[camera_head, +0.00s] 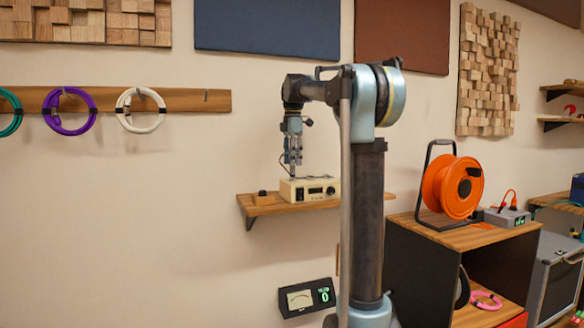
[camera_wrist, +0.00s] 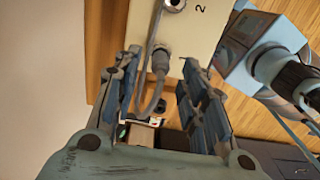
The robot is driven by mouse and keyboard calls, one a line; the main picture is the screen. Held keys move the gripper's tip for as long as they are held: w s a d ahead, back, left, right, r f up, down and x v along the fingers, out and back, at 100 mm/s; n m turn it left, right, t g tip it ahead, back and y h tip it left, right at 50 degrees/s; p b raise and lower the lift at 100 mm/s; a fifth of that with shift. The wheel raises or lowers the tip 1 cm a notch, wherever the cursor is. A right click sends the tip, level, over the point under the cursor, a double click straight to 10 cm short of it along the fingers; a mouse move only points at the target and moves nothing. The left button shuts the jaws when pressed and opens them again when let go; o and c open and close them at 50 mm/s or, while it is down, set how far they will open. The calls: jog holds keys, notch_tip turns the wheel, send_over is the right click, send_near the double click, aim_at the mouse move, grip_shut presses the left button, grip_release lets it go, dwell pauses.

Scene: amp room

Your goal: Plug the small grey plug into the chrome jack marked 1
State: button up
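The cream amp box (camera_head: 310,190) sits on the wooden wall shelf. In the wrist view its top face (camera_wrist: 205,35) shows a chrome jack (camera_wrist: 173,4) beside a printed 2. The small grey plug (camera_wrist: 160,62) stands at the box's top face, apparently in or on a jack; its seat and any mark 1 are hidden. A grey cable (camera_wrist: 155,98) curves from it. My gripper (camera_head: 293,168) points down over the box. In the wrist view its fingers (camera_wrist: 158,80) are spread, one each side of the plug, with gaps between.
A meter panel (camera_head: 307,297) hangs below. An orange cable reel (camera_head: 452,188) stands on the cabinet at right. The wall left of the shelf is clear below the hanging cable coils (camera_head: 140,110).

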notch_tip(320, 180, up, 9)
jog(key=shift+r, duration=0.15)
dwell(0.8)
jog(key=s+d+f+m+t, duration=0.1)
jog(key=s+d+f+m, duration=0.3)
jog(key=s+f, duration=0.5)
jog(key=s+d+f+m, duration=0.3)
jog(key=s+f+m, duration=0.3)
jog(key=s+f, duration=0.35)
jog(key=s+d+f+m, duration=0.1)
jog(key=s+f+m, duration=0.4)
jog(key=s+f, duration=0.5)
jog(key=s+d+f+m+t, duration=0.1)
jog(key=s+f+m, duration=0.5)
jog(key=f, duration=1.2)
jog(key=s+d, duration=0.1)
jog(key=s, duration=0.3)
jog(key=shift+f, duration=0.35)
jog(key=shift+w, duration=0.1)
jog(key=shift+w+f, duration=0.2)
jog(key=shift+w, duration=0.25)
